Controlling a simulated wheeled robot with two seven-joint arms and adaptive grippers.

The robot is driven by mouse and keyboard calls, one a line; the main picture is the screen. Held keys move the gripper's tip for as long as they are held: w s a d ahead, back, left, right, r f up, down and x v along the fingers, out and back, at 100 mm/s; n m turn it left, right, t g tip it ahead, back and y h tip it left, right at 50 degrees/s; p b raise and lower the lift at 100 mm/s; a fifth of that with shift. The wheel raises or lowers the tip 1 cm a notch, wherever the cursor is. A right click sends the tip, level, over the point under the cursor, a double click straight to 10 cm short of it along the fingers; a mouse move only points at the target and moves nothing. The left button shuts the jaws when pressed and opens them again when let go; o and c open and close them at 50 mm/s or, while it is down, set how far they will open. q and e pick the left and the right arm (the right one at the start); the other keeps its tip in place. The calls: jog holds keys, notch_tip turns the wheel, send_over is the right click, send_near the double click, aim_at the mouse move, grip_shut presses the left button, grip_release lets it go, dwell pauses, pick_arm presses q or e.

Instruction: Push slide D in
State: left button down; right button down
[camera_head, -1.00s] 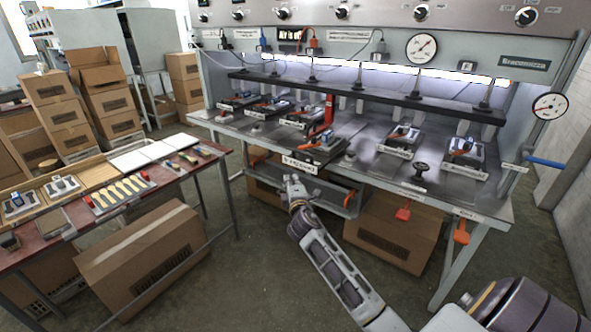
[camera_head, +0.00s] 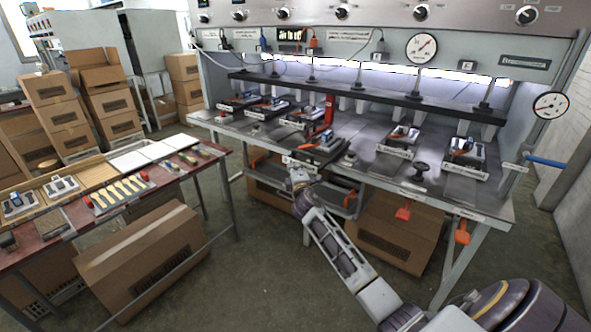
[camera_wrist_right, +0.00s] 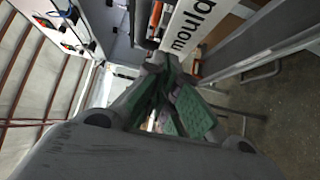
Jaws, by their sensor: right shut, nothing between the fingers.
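A pulled-out slide (camera_head: 318,155) with a dark top and a white front label sticks out over the press table's front edge in the head view. Its letter is not legible, so I cannot confirm that it is slide D. My right gripper (camera_head: 298,175) is just in front of the label and hides part of it. In the right wrist view the fingers with green pads (camera_wrist_right: 172,105) are shut and empty, close to a white label reading "mould" (camera_wrist_right: 190,25). I cannot tell whether they touch it. My left gripper is not in view.
The press table (camera_head: 375,175) carries several mould units, with a black knob (camera_head: 421,168) at right. Orange handles (camera_head: 403,213) hang under its edge. A side table (camera_head: 190,172) with spoons and tools stands left. Cardboard boxes (camera_head: 150,255) stand on the floor and under the press.

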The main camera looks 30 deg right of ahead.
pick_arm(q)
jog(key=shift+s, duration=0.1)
pick_arm(e)
jog(key=shift+w+d, duration=0.1)
jog(key=shift+d, duration=0.15)
jog(key=shift+d, duration=0.15)
